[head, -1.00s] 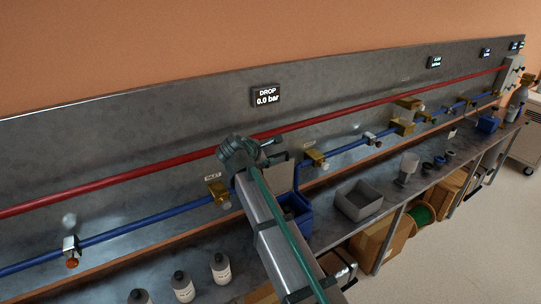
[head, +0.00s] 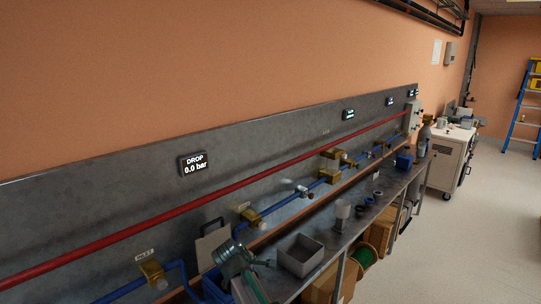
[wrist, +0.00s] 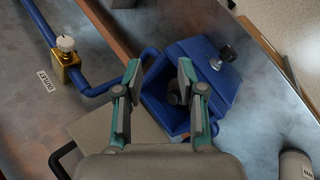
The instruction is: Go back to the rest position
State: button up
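My gripper (head: 262,262) is low in the head view, over the front of the bench. In the wrist view my gripper (wrist: 158,84) is open, its two fingers apart with nothing between the tips. The bin also shows in the head view (head: 214,290), partly hidden by my arm.
A steel bench carries a grey tray (head: 301,255). A red pipe (head: 150,225) and a blue pipe with brass valves (head: 252,217) run along the back panel. A pale plate (head: 212,246) with a dark handle stands near the bin.

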jog(key=s+d+f+m+g+y, duration=0.3)
jog(key=s+d+f+m+g, duration=0.4)
jog(key=s+d+f+m, duration=1.3)
jog(key=s+d+f+n+g+b, duration=0.1)
jog(key=s+f+b, duration=0.4)
jog(key=s+f, duration=1)
jog(key=s+d+f+n+g+b, duration=0.2)
jog(key=s+f+g+b, duration=0.3)
jog(key=s+f, duration=1)
jog(key=shift+s+d+f+g, duration=0.35)
jog(key=shift+s+d+g, duration=0.25)
jog(key=shift+s, duration=0.35)
jog(key=shift+d, duration=0.1)
